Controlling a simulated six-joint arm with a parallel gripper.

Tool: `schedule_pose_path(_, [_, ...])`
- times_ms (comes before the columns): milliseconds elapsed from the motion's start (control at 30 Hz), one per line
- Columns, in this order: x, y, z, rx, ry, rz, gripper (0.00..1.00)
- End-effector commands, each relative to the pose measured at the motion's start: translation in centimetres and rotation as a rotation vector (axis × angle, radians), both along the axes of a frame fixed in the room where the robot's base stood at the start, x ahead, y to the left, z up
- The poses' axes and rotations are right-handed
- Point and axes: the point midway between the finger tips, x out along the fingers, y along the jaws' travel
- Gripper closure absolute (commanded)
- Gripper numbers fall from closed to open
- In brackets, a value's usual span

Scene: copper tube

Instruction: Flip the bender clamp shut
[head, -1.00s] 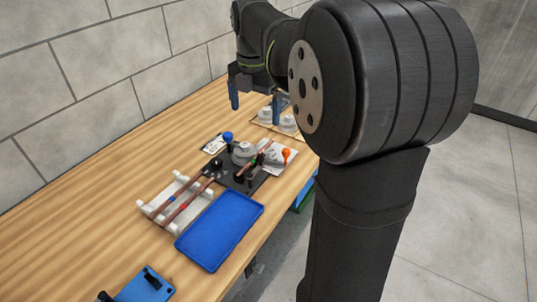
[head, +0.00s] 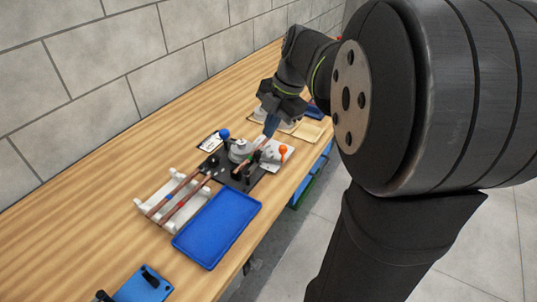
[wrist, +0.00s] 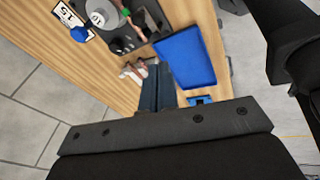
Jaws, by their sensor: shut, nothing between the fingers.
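The tube bender (head: 238,152) stands on a dark base plate on the bench, with a round grey die, a blue knob (head: 224,134) and an orange knob (head: 283,150). It also shows at the top of the wrist view (wrist: 103,14), partly cut off. A copper tube (head: 250,158) lies across it. The clamp is too small to tell whether it stands open or shut. My gripper (head: 268,132) is shut and empty, with its blue fingers pointing down over the right back side of the bender. In the wrist view its fingers (wrist: 156,72) lie together.
A white rack (head: 150,208) with copper tubes stands left of the blue tray (head: 217,228). A labelled card (head: 210,142) lies behind the bender. A pale tray (head: 308,131) is farther back. A blue fixture (head: 143,287) is at the front. The bench's left side is clear.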

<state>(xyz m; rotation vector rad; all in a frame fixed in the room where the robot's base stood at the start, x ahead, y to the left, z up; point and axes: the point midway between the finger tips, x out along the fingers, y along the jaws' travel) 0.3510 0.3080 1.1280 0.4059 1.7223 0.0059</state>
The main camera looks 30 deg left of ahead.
Motion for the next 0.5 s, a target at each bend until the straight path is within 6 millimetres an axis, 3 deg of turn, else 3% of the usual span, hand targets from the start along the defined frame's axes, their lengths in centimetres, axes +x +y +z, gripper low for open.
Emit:
schedule_pose_path(33, [-0.1,-1.4,-0.7,0.042,0.025,-0.062,1.0])
schedule_pose_path(200, [-0.6,-4.3,-2.6,0.187,0.082,-0.26,1.0])
schedule_pose_path(500, [-1.0,-6.9,-4.1,0.315,0.118,-0.464,1.0])
